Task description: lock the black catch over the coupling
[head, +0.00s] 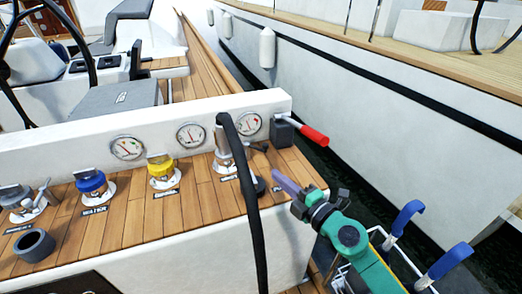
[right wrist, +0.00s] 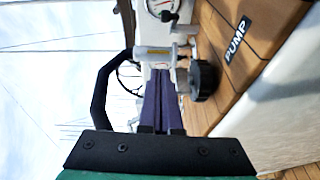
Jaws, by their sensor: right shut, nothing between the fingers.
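The silver coupling (head: 223,158) stands on the teak deck with a black hose (head: 250,190) on its top end, arching over and down in front. In the right wrist view the coupling (right wrist: 155,52) lies sideways, just beyond my fingertips. A small black piece that looks like the catch (head: 259,146) sticks out beside the coupling; whether it is locked I cannot tell. My right gripper (head: 277,177) is shut and empty, its purple fingers pointing left toward the coupling; contact cannot be made out. A black round cap (right wrist: 203,80) is beside the fingers. My left gripper is out of view.
A grey box (head: 281,133) with a red-handled lever (head: 308,134) is behind my right gripper. Gauges (head: 190,136) line the white panel. Yellow (head: 161,169) and blue (head: 91,182) fittings stand to the left. The hose hangs close to my fingers.

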